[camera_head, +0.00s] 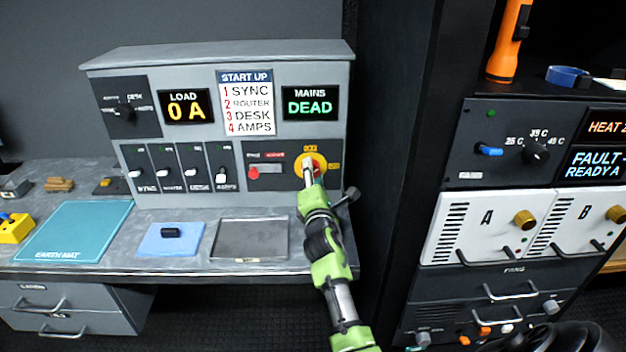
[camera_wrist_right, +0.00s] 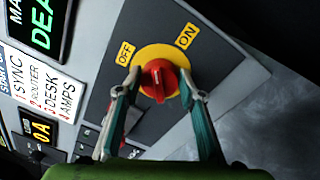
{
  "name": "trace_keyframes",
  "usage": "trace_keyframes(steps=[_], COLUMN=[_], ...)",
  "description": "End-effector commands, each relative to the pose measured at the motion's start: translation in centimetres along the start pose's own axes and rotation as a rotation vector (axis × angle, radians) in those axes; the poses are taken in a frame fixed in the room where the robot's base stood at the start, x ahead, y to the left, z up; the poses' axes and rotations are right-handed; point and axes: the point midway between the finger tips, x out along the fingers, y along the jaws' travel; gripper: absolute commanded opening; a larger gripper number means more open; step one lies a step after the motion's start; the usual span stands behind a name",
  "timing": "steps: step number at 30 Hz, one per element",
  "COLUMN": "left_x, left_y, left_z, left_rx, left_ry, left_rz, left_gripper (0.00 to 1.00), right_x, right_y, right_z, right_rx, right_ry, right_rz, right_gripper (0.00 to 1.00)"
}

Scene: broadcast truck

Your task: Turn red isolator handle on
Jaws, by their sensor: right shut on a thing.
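The red isolator handle (camera_head: 318,163) sits on a round yellow plate at the right end of the grey console's front. In the right wrist view the red handle (camera_wrist_right: 158,78) is at the middle, with an OFF label (camera_wrist_right: 125,53) at its upper left and an ON label (camera_wrist_right: 187,36) at its upper right. My right gripper (camera_head: 310,172) is at the handle, with one finger on each side of it; in the right wrist view the gripper (camera_wrist_right: 160,84) is shut on the handle. The fingers partly cover the yellow plate. My left gripper is not in view.
The MAINS display (camera_head: 310,103) reads DEAD and the LOAD display (camera_head: 186,107) reads 0 A. Several breaker switches (camera_head: 180,170) are left of the handle. A grey tray (camera_head: 250,257) and a blue mat (camera_head: 155,248) lie on the desk. A dark rack stands close on the right.

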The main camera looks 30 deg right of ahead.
Motion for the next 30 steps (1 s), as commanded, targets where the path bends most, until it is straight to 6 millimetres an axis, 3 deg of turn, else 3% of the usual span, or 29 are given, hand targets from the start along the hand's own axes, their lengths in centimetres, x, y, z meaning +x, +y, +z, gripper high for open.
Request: trace_keyframes(steps=[15, 30], left_x=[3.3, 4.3], left_y=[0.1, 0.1], left_z=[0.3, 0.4], left_rx=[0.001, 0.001], left_ry=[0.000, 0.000], left_rz=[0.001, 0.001], left_gripper=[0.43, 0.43], right_x=[0.0, 0.0], right_y=[-0.4, -0.4], right_z=[-0.3, -0.3], right_rx=[0.460, 0.671], right_ry=[-0.030, -0.044], right_rz=[0.005, 0.006], right_gripper=[0.14, 0.14])
